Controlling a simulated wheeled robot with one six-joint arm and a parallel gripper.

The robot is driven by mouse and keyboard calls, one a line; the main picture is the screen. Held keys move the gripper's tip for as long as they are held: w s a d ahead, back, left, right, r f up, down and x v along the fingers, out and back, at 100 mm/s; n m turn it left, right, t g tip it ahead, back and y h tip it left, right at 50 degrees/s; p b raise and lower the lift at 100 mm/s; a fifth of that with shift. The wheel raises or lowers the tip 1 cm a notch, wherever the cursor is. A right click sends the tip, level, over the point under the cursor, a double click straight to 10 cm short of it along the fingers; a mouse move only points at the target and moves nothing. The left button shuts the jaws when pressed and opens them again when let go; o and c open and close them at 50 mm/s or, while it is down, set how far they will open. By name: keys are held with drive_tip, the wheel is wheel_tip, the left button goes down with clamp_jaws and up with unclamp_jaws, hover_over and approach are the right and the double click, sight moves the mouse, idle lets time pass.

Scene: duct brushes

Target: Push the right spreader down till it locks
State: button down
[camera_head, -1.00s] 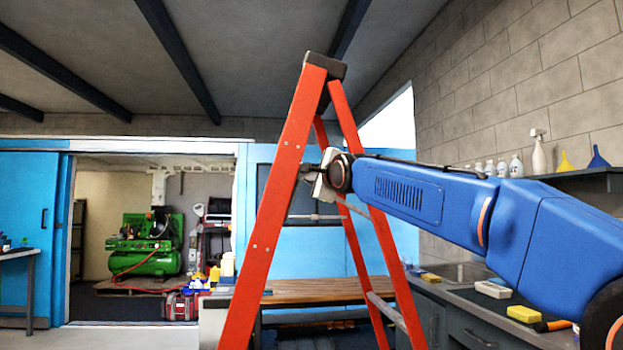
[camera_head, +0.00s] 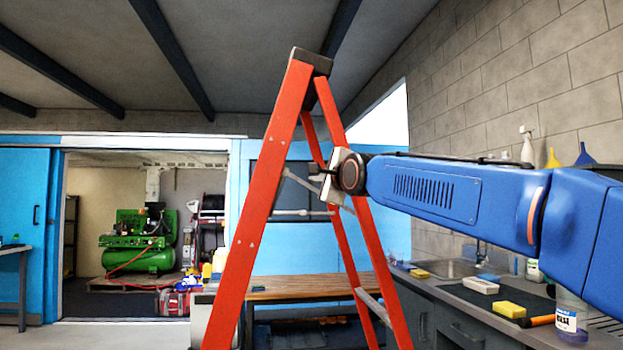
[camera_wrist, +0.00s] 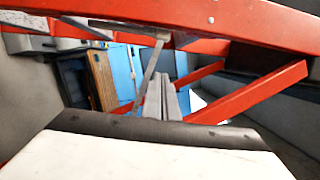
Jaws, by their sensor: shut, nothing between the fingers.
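The orange-red stepladder (camera_head: 265,170) stands open, with a dark cap on top. A thin grey metal bar (camera_head: 296,181), seemingly the right spreader, slants from the near front rail toward my gripper. My gripper (camera_head: 318,172) is between the front and rear rails, its fingers together and empty. In the wrist view the shut fingers (camera_wrist: 166,97) point toward the ladder, and a grey bar (camera_wrist: 152,66) runs just beyond and left of their tips. I cannot tell whether they touch it. The spreader's middle and far end are partly hidden behind my gripper.
A wooden-topped bench (camera_head: 310,288) stands behind the ladder. At right a dark counter (camera_head: 480,300) holds a sink, yellow sponges and a bottle (camera_head: 570,318). A green compressor (camera_head: 140,245) is far back at left. Floor at left is clear.

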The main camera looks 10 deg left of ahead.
drive_tip(key=shift+v, duration=2.2)
drive_tip(key=s+d+f+n+g+h, duration=0.25)
drive_tip(key=s+d+f, duration=0.25)
drive_tip(key=d+f, duration=0.35)
drive_tip(key=s+d+f+n+g+h, duration=0.1)
drive_tip(key=s+d+f+n+h, duration=0.15)
drive_tip(key=s+d+f, duration=0.55)
drive_tip(key=s+d+f+n+g+h, duration=0.1)
drive_tip(key=s+d+f+n, duration=0.15)
drive_tip(key=d+f, duration=0.6)
drive_tip(key=s+d+f+n+g+h, duration=0.1)
drive_tip(key=s+d+f+n+g, duration=0.1)
drive_tip(key=s+f, duration=0.6)
drive_tip(key=s+d+f+n+g+h, duration=0.1)
drive_tip(key=s+d+f+n+g, duration=0.1)
drive_tip(key=s+d+f, duration=0.3)
drive_tip(key=s+d+f+n+g+h, duration=0.1)
drive_tip(key=s+d+f+n+g, duration=0.2)
drive_tip(key=s+f, duration=1)
wheel_tip(320, 180, down, 6)
drive_tip(key=shift+d+r+n, duration=0.1)
drive_tip(key=shift+d+n, duration=0.25)
drive_tip(key=shift+n, duration=0.1)
drive_tip(key=shift+w+a, duration=0.1)
drive_tip(key=shift+a, duration=0.05)
